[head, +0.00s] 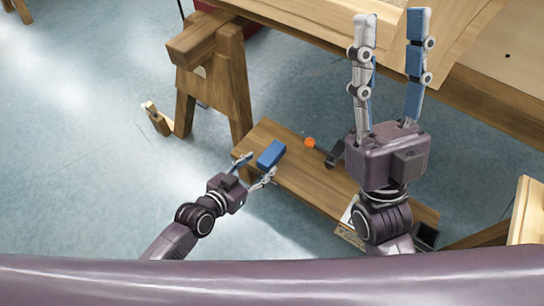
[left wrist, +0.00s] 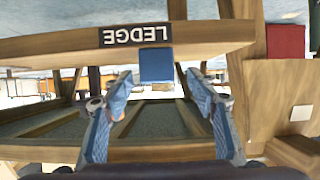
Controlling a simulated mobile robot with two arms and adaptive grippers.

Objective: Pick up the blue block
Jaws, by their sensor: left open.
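The blue block (head: 271,154) lies near the left end of a low wooden ledge. My left gripper (head: 256,167) is open at the ledge's near edge, its fingertips at the near side of the block. In the left wrist view, the blue block (left wrist: 156,65) shows in the gap between the fingertips of the left gripper (left wrist: 158,77), with space on both sides. I cannot tell how far between the fingers it is. My right gripper (head: 391,18) is raised at the right, fingers wide apart and empty.
The wooden ledge (head: 300,183) also bears an orange thing (head: 309,143) and a dark tool (head: 335,153), right of the block. A wooden trestle leg (head: 229,85) stands behind its left end. A wooden bench (head: 470,95) is at upper right. Floor at left is mostly clear.

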